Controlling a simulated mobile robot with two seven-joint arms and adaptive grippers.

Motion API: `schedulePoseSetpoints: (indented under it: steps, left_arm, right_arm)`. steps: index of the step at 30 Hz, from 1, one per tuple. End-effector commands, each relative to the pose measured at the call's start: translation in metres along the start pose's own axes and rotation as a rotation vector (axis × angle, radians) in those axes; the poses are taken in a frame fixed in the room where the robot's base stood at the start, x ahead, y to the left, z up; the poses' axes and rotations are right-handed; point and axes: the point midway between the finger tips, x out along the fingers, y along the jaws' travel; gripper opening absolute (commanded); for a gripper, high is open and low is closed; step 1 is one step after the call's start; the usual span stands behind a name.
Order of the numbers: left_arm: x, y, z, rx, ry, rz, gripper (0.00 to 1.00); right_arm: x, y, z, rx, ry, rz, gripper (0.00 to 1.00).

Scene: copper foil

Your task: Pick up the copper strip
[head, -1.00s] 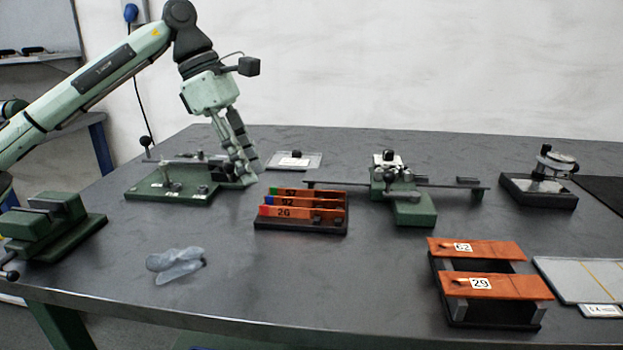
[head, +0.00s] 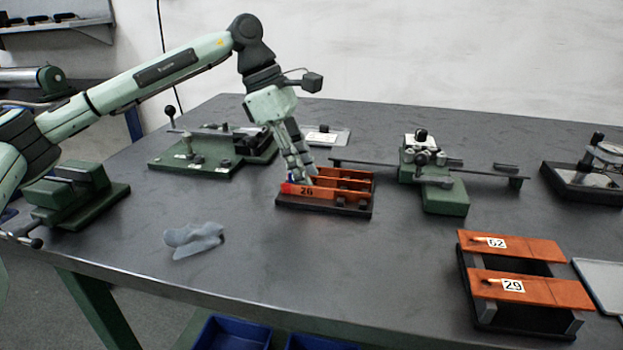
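Several orange copper strips stand on edge in a black rack (head: 330,209) near the middle of the table. The front copper strip (head: 325,193) carries a red mark and the label 26. My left gripper (head: 299,174) points down at the rack's left end, its fingers beside or just over the strips behind the front one. They hide the labels there. The fingers look close together, but whether they are shut on a strip cannot be told. Two more copper strips, 52 (head: 525,247) and 29 (head: 540,290), lie flat across a black stand (head: 480,313). My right gripper is not in view.
A green fixture (head: 195,158) stands behind left, a green vise (head: 75,195) at the left edge. A green device with a long bar (head: 445,195) stands right of the rack. The table front of the rack is clear.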

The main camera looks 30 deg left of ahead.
Motion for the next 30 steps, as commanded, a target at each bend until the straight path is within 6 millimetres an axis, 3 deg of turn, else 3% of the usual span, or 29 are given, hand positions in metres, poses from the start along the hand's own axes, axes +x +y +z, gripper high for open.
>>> schedulePoseSetpoints:
  steps: [4, 11, 30]
  left_arm:
    - [-0.0001, 0.0, -0.0002, 0.0, 0.0, 0.0, 0.27]
    - [-0.0002, 0.0, -0.0001, 0.0, 0.0, 0.0, 0.0]
    - [-0.0036, 0.0003, 0.0018, 0.0, -0.002, 0.001, 0.0]
  right_arm:
    - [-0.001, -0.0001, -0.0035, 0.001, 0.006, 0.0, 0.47]
    - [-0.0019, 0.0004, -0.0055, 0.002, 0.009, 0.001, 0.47]
    - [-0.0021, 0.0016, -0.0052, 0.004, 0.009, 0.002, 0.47]
